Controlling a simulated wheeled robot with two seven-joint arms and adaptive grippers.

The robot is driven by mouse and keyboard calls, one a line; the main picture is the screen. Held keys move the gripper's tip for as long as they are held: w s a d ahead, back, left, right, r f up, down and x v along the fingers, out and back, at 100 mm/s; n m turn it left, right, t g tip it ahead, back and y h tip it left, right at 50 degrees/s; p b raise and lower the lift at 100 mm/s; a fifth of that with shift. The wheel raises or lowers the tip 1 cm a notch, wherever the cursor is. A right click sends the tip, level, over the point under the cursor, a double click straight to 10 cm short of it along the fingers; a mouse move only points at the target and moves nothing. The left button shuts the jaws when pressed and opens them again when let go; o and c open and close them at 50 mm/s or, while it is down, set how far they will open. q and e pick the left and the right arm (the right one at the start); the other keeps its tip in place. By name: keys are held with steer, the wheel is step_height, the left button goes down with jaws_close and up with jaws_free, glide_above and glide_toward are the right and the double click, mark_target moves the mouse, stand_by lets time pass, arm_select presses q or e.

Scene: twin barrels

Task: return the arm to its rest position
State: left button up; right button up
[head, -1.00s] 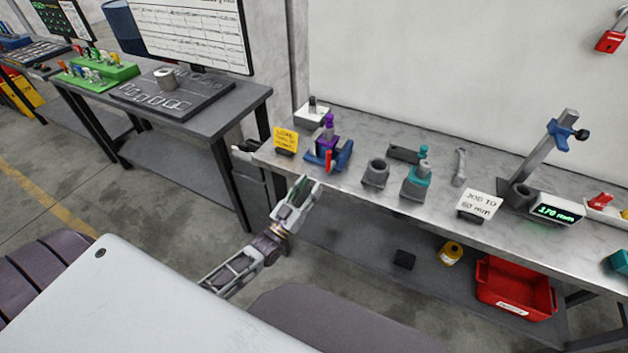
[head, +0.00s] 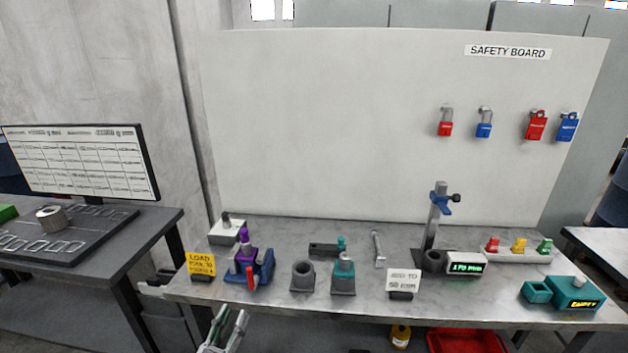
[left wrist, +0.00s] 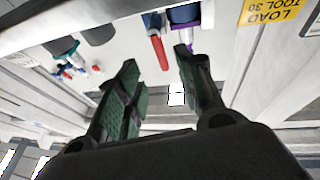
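My left gripper (head: 228,325) shows at the bottom of the head view, in front of the bench's front edge and below the yellow load card. In the left wrist view its two green-padded fingers (left wrist: 155,90) stand apart with nothing between them, so it is open and empty. Beyond the fingers, the red handle (left wrist: 159,48) of the blue holder and the yellow card (left wrist: 268,12) show near the top. Most of the left arm is out of the head view. My right gripper is in neither view.
The grey bench (head: 335,309) carries a blue holder with a purple tool (head: 246,252), a grey cup (head: 303,275), a teal tool (head: 343,272), a post stand (head: 436,222) and a teal box (head: 575,293). A red bin (head: 465,342) sits below. A dark table (head: 150,226) stands left.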

arm_select(q)
steer(key=s+a+f+m+g+y, duration=0.2)
steer(key=f+g, duration=0.5)
steer(key=f, duration=1.3)
steer(key=s+a+f+n+g+y, duration=0.1)
steer(key=s+a+f+g, duration=0.25)
steer(key=s+f, duration=0.45)
steer(key=s+a+f+g+y, duration=0.15)
steer(key=s+a+f, duration=0.25)
steer(key=f, duration=0.7)
steer(key=s+a+f+g+y, duration=0.1)
steer(key=s+a+f+g, duration=0.15)
steer(key=s+f, duration=0.7)
steer(key=s+a+f+g+y, duration=0.1)
steer(key=s+f+g, duration=0.4)
steer(key=s, duration=0.7)
steer(key=s+d+f+g, duration=0.1)
steer(key=s+d+f, duration=0.3)
steer(key=s, duration=0.6)
steer(key=shift+n+h, duration=0.4)
steer(key=shift+h, duration=0.15)
steer(key=shift+w+d+f, duration=0.1)
steer(key=shift+w+d, duration=0.3)
steer(key=shift+d, duration=0.35)
steer(key=shift+w+d, duration=0.35)
steer(key=shift+d, duration=0.45)
steer(key=shift+w+d+f, duration=0.1)
steer(key=shift+w+d, duration=0.3)
steer(key=shift+d, duration=0.35)
